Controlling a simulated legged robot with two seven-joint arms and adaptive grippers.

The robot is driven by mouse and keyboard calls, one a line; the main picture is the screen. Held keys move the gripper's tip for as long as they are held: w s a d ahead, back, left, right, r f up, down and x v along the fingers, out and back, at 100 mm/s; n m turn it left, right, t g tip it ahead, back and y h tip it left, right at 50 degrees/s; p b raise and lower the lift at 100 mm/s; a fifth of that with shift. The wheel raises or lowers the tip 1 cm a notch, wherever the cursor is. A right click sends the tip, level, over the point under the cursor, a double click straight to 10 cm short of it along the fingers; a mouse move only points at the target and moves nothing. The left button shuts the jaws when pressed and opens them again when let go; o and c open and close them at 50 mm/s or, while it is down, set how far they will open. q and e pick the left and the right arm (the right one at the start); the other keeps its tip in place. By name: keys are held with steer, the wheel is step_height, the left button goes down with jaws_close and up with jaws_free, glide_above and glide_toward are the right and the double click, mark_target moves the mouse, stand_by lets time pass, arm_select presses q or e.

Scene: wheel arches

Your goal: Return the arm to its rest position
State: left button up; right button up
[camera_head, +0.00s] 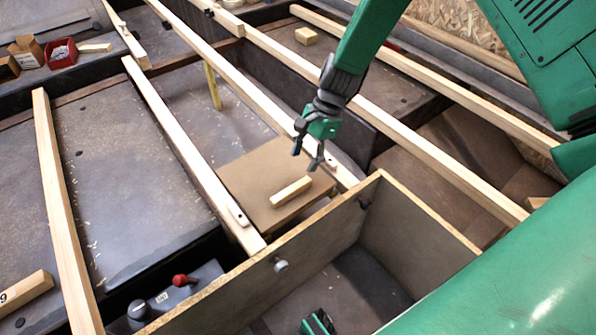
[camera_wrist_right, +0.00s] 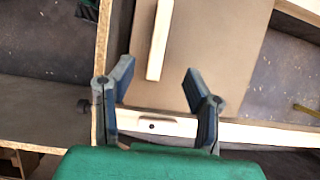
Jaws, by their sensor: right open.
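My right gripper (camera_head: 306,157) hangs from the green right arm (camera_head: 370,35) above a wooden beam and the brown panel. It is open, with its fingers pointing down and nothing between them. In the right wrist view its two dark fingers (camera_wrist_right: 158,75) stand wide apart. A small wooden block (camera_head: 290,191) lies on the brown panel (camera_head: 248,178), apart from the fingers. The block also shows in the right wrist view (camera_wrist_right: 159,40). A small green and black part (camera_head: 318,323) at the bottom edge may be my left gripper; its fingers cannot be made out.
An open wooden box (camera_head: 412,222) stands below and right of the right gripper. Long wooden beams (camera_head: 180,140) cross the work area. A red-knobbed control (camera_head: 181,281) sits at lower left. A red bin (camera_head: 62,53) is at upper left. Another block (camera_head: 306,36) lies at the back.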

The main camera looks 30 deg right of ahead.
steer(key=shift+d+r, duration=0.25)
steer(key=shift+r, duration=0.3)
steer(key=s+d+f+n+h, duration=0.1)
steer(key=s+f+n+h, duration=0.1)
steer(key=s+f+n, duration=0.45)
steer(key=s+f+n+h, duration=0.15)
steer(key=s+f, duration=0.25)
steer(key=s, duration=0.5)
steer(key=s+a+n+h, duration=0.1)
steer(key=s+n, duration=0.7)
steer(key=s, duration=0.4)
step_height(320, 180, up, 13)
steer(key=s+n+t+p, duration=0.1)
steer(key=p, duration=1.2)
steer(key=shift+a, duration=0.25)
steer(key=shift+w, duration=0.1)
